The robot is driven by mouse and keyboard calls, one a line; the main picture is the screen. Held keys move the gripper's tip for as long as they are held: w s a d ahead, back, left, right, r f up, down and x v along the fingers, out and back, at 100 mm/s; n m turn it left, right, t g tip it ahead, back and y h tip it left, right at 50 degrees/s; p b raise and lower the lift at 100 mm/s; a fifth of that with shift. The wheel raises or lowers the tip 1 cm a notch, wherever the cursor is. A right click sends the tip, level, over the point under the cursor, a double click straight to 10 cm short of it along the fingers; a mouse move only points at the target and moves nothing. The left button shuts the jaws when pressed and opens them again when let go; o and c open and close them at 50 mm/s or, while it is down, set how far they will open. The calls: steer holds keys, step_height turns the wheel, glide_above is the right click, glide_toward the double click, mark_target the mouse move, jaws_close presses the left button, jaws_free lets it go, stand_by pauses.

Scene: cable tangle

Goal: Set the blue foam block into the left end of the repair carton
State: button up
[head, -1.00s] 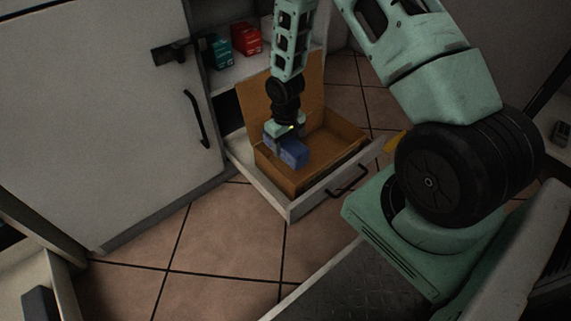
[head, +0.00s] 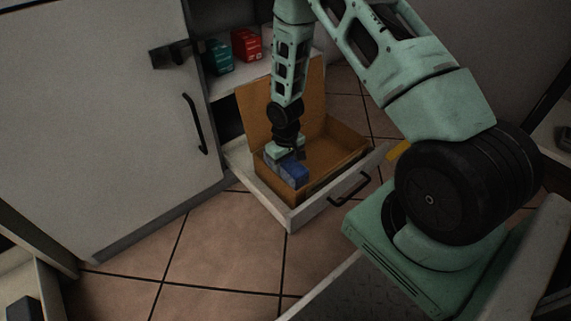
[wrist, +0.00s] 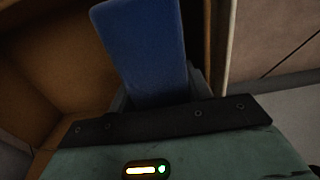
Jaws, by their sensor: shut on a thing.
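The blue foam block (head: 293,173) is at the left end of the open brown repair carton (head: 343,148). My gripper (head: 286,160) comes down from above and is shut on the block. In the wrist view the block (wrist: 147,50) stretches out from between the jaws, with a brown carton wall on either side of it. The block's lower part is hidden in the head view, so I cannot tell whether it touches the carton floor. The carton's raised brown flap (head: 256,113) stands behind.
The carton sits in a pulled-out white drawer (head: 313,212) with a black handle. Teal boxes (head: 217,57) and red boxes (head: 246,45) stand on the shelf behind. A white door (head: 100,120) is at left. Tiled floor in front is clear.

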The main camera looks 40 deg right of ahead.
steer(key=shift+f, duration=0.2)
steer(key=o, duration=0.7)
steer(key=shift+c, duration=0.2)
